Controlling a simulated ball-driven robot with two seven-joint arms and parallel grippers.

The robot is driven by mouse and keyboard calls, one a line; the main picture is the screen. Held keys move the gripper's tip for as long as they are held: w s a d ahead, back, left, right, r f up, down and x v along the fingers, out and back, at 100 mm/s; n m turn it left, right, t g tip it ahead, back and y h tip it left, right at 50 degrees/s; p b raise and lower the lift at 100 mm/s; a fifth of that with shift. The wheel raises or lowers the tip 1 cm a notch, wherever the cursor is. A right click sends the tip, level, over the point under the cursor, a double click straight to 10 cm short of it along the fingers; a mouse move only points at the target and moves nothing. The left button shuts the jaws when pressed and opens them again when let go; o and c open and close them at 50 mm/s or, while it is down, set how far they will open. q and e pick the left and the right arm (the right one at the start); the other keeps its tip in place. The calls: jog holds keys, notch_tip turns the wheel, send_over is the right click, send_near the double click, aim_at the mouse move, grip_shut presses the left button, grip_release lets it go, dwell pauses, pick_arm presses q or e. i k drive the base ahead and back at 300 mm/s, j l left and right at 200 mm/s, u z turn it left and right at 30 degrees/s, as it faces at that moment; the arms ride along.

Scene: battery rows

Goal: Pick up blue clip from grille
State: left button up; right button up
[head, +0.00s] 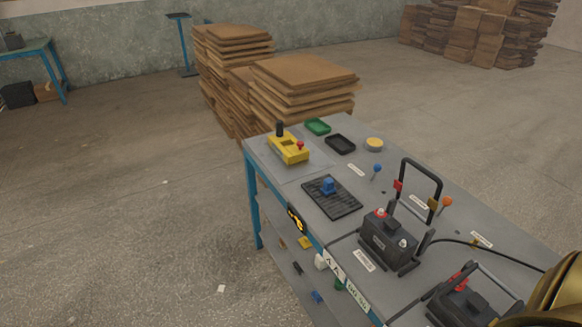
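The blue clip (327,187) sits on the black ribbed grille (345,207), which lies flat on the grey table top. Neither of my grippers is in view. A gold rounded part, which looks like mine, shows at the bottom right corner, well away from the clip. Nothing covers the clip from this side.
The table (308,168) also carries a yellow block (288,150), green tray (318,127), black tray (340,144), yellow round piece (374,144), black battery (386,240) and second battery (459,303). A blue-headed pin (377,168) and black upright frame (438,178) stand right of the grille.

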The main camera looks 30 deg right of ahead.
aim_at(329, 188)
jog(key=i+z, duration=0.25)
jog(key=i, duration=0.25)
jog(key=i+j+z, duration=0.2)
jog(key=i, duration=0.3)
jog(key=i+j+z, duration=0.1)
jog(key=z, duration=0.3)
jog(key=i+j+z, duration=0.2)
jog(key=z, duration=0.2)
jog(key=i+j+z, duration=0.35)
jog(key=j+z, duration=0.2)
jog(key=z, duration=0.2)
jog(key=i, duration=0.05)
